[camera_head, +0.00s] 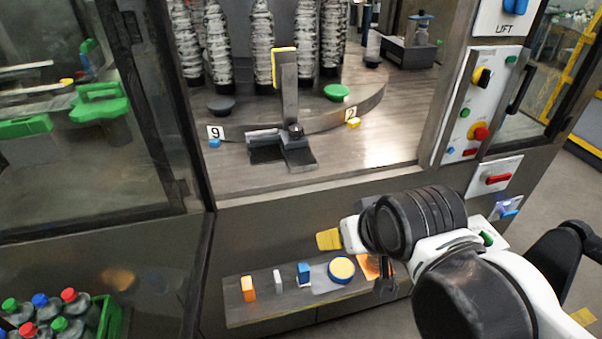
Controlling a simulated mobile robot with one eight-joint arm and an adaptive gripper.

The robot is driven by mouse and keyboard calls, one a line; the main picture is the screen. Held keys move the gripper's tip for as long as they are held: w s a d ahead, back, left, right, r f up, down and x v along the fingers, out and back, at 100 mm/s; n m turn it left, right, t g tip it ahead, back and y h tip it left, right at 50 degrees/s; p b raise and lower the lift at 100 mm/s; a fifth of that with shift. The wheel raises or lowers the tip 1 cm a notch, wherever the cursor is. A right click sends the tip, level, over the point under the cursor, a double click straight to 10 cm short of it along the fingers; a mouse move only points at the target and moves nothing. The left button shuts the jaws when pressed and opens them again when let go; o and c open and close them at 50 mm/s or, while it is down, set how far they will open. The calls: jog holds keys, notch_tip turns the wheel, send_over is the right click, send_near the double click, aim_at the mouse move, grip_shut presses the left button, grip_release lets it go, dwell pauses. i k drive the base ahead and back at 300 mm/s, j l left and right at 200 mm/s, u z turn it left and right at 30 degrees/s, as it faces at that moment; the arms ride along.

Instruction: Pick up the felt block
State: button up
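Several small items stand on the low shelf (262,313) at the front of the machine. A blue block with a whitish lower part (304,271) stands near the shelf's middle; it may be the felt block, but the material is too small to tell. An orange block (248,289) stands at the left end, with a thin grey piece (278,281) between them. My arm reaches in from the right.
A yellow round piece with a blue rim (341,269) lies right of the blue block. Above, an upright bracket (289,85) stands on the machine deck before wrapped bottles. A green crate (108,315) holds bottles lower left.

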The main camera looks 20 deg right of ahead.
aim_at(303, 277)
jog(key=l, duration=0.75)
jog(key=i+l+u, duration=0.15)
jog(key=l, duration=0.55)
